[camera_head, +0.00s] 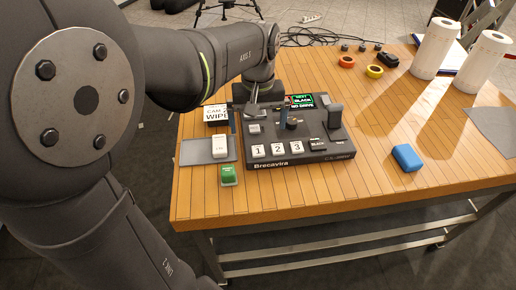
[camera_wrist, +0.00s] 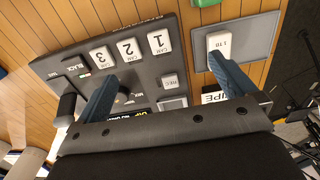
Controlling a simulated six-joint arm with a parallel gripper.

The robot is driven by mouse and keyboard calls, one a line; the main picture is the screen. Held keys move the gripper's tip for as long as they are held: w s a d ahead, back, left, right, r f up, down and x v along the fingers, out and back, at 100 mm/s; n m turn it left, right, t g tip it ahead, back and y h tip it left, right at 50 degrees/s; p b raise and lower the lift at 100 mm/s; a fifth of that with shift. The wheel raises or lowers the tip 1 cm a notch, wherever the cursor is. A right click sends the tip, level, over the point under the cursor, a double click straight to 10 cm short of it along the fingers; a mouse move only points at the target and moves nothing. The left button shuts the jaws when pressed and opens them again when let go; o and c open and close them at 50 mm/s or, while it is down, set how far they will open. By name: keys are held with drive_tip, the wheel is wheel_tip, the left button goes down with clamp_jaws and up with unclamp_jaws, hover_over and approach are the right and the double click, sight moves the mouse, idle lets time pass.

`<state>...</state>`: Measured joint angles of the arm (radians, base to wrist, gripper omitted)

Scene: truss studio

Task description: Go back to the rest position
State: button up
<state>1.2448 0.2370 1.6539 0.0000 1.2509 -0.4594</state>
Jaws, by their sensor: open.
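My gripper (camera_head: 258,122) hangs over the rear part of a dark control console (camera_head: 290,165) on the wooden table. In the wrist view its two blue fingers (camera_wrist: 165,88) are wide apart with nothing between them. The console shows white buttons marked 1, 2 and 3 (camera_wrist: 129,47), a BLACK button (camera_head: 318,144), and a lever (camera_head: 334,116) at its right. A small screen (camera_head: 302,101) at its back reads NEXT BLACK. The left finger in the head view partly hides the area between the console and a white switch block (camera_head: 219,146).
The white block stands on a grey mat (camera_head: 190,152). A green block (camera_head: 228,175) is in front of it. A blue block (camera_head: 407,158), tape rolls (camera_head: 374,71) and white paper rolls (camera_head: 434,48) are on the right.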

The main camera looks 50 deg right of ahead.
wheel_tip(320, 180, up, 10)
drive_tip(key=shift+f, duration=0.2)
drive_tip(key=shift+c, duration=0.2)
